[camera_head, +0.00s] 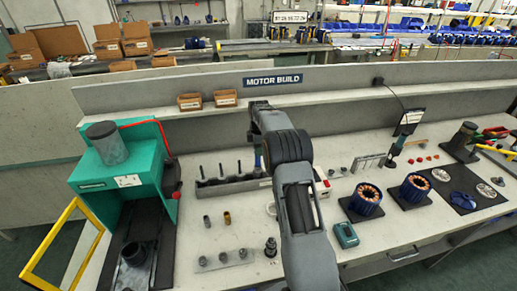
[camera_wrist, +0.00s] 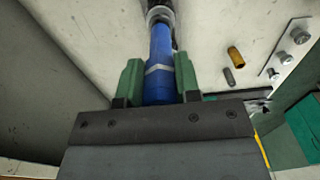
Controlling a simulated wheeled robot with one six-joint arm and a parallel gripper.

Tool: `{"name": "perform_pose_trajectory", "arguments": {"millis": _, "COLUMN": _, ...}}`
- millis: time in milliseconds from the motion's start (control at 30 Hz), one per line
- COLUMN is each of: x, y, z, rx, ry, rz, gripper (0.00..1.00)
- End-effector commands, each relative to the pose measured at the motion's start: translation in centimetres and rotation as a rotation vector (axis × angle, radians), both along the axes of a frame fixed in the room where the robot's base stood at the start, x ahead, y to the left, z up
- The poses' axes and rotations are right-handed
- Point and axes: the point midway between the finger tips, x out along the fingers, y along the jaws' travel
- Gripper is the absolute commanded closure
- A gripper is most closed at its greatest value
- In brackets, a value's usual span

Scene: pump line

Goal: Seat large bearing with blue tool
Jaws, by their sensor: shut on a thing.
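My gripper (camera_wrist: 158,82) has its green fingers shut on the blue handle of the blue tool (camera_wrist: 160,50). The tool points away from the fingers, with a grey metal collar (camera_wrist: 160,14) and a dark part at its far end. Whether that end touches anything cannot be told. In the head view my arm hides most of the gripper; a little blue (camera_head: 257,163) shows beside the arm at the tool rack (camera_head: 232,187). Small bearing-like parts (camera_head: 223,257) sit in a row on a strip; the nearest looks largest in the wrist view (camera_wrist: 300,35).
A teal press (camera_head: 118,160) with a yellow frame (camera_head: 52,245) stands at the left. Two copper-wound stators (camera_head: 366,200) are at the right. Bench around the sleeves is clear.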

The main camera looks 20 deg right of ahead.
Motion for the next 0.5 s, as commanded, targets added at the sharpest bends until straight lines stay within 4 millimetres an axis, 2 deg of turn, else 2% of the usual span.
{"name": "perform_pose_trajectory", "arguments": {"millis": 500, "x": -0.03, "y": 0.01, "z": 0.45, "rx": 0.0, "ry": 0.002, "rz": 0.0, "gripper": 0.88}}
